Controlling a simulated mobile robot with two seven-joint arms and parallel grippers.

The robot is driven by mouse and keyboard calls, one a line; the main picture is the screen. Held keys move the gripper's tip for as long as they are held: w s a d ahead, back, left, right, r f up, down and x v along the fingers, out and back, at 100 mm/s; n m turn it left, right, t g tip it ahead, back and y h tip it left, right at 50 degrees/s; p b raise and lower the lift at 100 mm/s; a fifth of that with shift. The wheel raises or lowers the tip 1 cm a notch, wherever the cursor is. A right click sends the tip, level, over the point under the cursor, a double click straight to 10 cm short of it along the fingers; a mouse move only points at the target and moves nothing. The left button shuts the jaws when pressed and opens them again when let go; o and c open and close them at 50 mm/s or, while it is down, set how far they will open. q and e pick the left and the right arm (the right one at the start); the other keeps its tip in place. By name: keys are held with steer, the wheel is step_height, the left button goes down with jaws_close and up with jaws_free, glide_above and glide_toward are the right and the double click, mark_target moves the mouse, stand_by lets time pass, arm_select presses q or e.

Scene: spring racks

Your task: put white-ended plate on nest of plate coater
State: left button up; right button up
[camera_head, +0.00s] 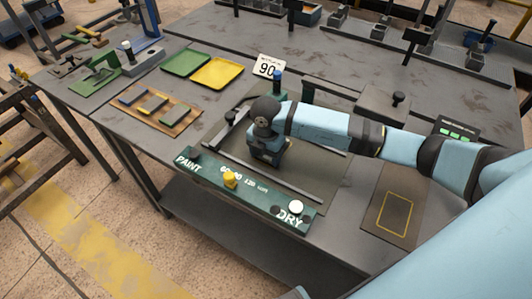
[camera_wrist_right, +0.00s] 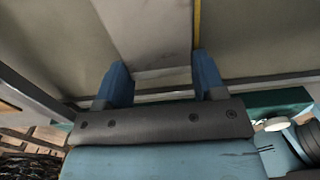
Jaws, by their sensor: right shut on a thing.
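The plate coater has a green front panel (camera_head: 245,188) marked PAINT and DRY, with a yellow knob, a white button and dark rails behind. My right gripper (camera_head: 266,160) points down over the coater's bed between the rails, its fingertips hidden in the head view. In the right wrist view my right gripper (camera_wrist_right: 160,78) is shut on a pale grey plate (camera_wrist_right: 150,35), with a lighter strip near the fingers. The plate is hidden in the head view; I cannot tell whether it touches the nest. My left gripper is not in view.
A wooden tray (camera_head: 184,123) with several plates lies left of the coater. Green (camera_head: 186,63) and yellow (camera_head: 217,72) trays and a "90" sign (camera_head: 268,67) stand behind. A yellow-outlined dark mat (camera_head: 394,214) lies at the right. Racks line the back.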

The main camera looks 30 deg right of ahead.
steer(key=o, duration=1)
steer(key=shift+r, duration=0.2)
step_height(320, 180, up, 12)
steer(key=shift+f+b, duration=0.1)
steer(key=shift+b, duration=0.25)
